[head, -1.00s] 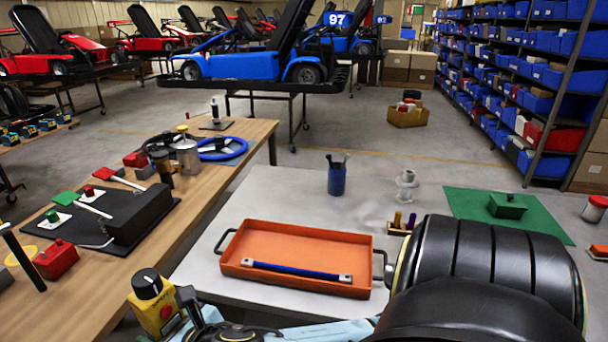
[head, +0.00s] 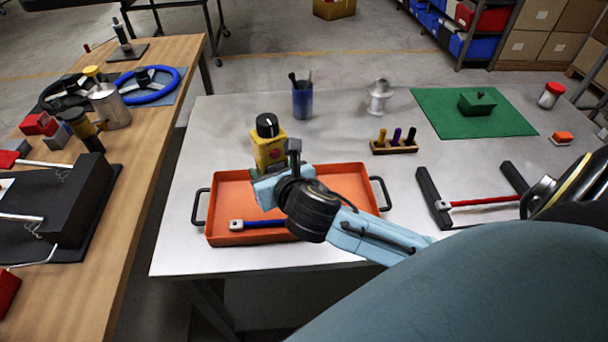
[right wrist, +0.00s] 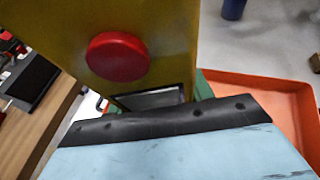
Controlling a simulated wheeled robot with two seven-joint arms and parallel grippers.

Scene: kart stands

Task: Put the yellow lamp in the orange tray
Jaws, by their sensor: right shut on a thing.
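The yellow lamp (head: 269,150) is a yellow box with a black knob on top and a red button on its side. My right gripper (head: 272,176) is shut on it and holds it upright, over the back part of the orange tray in the head view. In the right wrist view the lamp (right wrist: 165,35) fills the upper left, and the fingertips are hidden. The orange tray (head: 350,180) sits on the grey table, partly covered by my right arm. It shows at the right of the right wrist view (right wrist: 285,115). My left gripper is not in view.
A blue bar (head: 262,224) with pale ends lies in the tray's front part. Behind are a blue pen cup (head: 303,100), a peg block (head: 394,148) and a green mat (head: 440,120). A red bar (head: 485,202) lies to the right. A wooden table (head: 150,140) stands left.

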